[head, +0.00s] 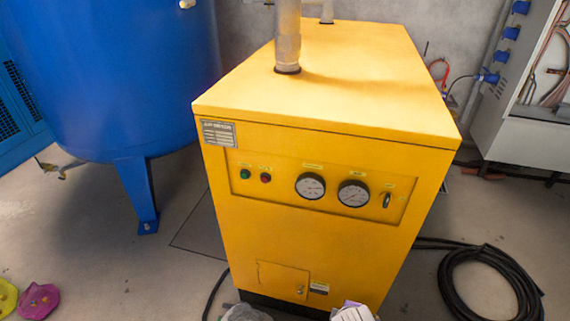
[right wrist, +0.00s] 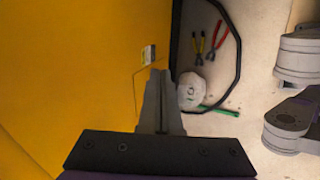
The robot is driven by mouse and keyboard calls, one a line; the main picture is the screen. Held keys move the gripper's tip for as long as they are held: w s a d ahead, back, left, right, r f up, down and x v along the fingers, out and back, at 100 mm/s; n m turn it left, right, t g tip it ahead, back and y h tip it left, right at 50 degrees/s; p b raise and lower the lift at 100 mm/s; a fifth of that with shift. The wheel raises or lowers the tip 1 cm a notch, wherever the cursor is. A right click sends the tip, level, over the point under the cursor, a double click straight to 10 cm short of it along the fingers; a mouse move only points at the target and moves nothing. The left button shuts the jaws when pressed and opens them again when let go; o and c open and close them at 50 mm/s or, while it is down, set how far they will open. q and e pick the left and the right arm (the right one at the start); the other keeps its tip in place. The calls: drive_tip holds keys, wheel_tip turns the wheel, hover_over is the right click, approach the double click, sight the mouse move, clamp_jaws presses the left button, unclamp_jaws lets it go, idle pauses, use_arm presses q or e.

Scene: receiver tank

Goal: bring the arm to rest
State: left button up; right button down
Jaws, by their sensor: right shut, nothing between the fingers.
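My right gripper (right wrist: 160,75) shows in the right wrist view, its two fingers together with nothing between them. It is in front of the yellow cabinet (right wrist: 75,65), over the lower part with the small hatch and label. I cannot tell how far the fingertips are from the panel. The right gripper cannot be made out in the head view. My left gripper is in neither view.
The yellow cabinet (head: 325,130) with gauges fills the middle. A blue tank (head: 110,75) stands left, an open electrical box (head: 535,90) right. A black hose (head: 490,275) coils on the floor. Pliers (right wrist: 217,38) and a whitish round object (right wrist: 190,91) lie near the cabinet.

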drive_tip(key=s+d+r+m+g+y, duration=0.1)
drive_tip(key=s+r+m, duration=0.1)
drive_tip(key=s+m, duration=0.5)
drive_tip(key=s+d+r+m+y, duration=0.1)
drive_tip(key=s+d+r+m, duration=0.1)
drive_tip(key=s+m, duration=0.55)
use_arm(q)
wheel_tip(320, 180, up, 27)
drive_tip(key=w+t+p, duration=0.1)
drive_tip(key=p, duration=2.3)
use_arm(e)
wheel_tip(320, 180, up, 27)
drive_tip(key=w, duration=0.2)
drive_tip(key=shift+a+t, duration=0.25)
drive_tip(key=shift+t, duration=0.15)
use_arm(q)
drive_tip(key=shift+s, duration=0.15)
use_arm(e)
drive_tip(key=shift+s, duration=0.2)
drive_tip(key=shift+w, duration=0.1)
drive_tip(key=c, duration=1.5)
unclamp_jaws()
drive_tip(key=shift+c, duration=0.2)
